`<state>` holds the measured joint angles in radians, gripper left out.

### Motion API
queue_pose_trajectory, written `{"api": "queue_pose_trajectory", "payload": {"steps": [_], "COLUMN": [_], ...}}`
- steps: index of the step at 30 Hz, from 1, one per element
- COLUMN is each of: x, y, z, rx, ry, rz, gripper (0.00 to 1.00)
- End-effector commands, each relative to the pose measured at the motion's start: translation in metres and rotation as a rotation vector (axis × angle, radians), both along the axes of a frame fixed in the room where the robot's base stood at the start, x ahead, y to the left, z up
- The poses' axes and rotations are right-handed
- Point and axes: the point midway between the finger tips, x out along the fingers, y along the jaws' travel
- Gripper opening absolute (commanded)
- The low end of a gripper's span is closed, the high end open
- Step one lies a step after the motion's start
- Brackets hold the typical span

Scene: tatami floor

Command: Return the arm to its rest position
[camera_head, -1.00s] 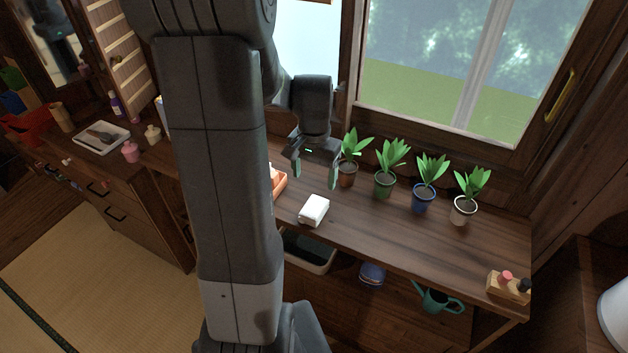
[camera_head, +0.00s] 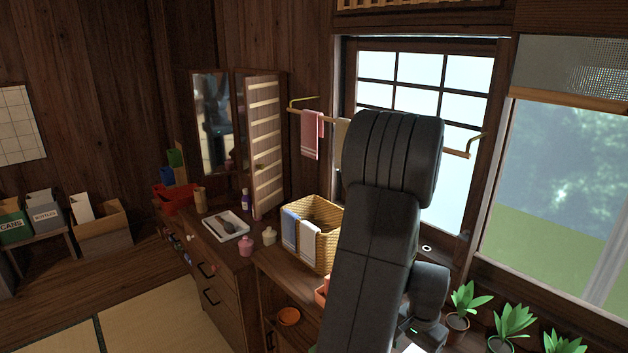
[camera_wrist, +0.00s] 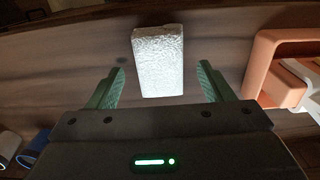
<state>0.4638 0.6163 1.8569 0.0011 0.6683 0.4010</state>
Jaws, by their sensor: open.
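In the head view my raised arm fills the middle right and hides most of the gripper; the fingers cannot be made out there. Only a sliver of the white block (camera_head: 414,348) shows at the bottom edge.
An orange tray (camera_wrist: 262,68) is right of the fingers in the wrist view. Potted plants (camera_head: 466,305) stand along the window at the lower right. A wicker basket (camera_head: 322,247) with towels stands left of my arm. A towel rail (camera_head: 455,153) crosses behind it.

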Motion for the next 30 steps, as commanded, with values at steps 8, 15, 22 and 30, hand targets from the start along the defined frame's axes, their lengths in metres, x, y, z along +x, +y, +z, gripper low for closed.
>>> {"api": "queue_pose_trajectory", "payload": {"steps": [8, 15, 22, 30], "x": [0.000, 0.000, 0.000, -0.001], "y": [0.000, 0.000, 0.000, 0.000], "z": [-0.020, -0.010, -0.010, -0.020], "rx": [-0.002, -0.001, 0.000, 0.002], "ry": [-0.003, -0.001, 0.000, 0.003], "rz": [0.000, 0.000, 0.000, 0.000], "gripper": [0.74, 0.74, 0.74, 0.74]}}
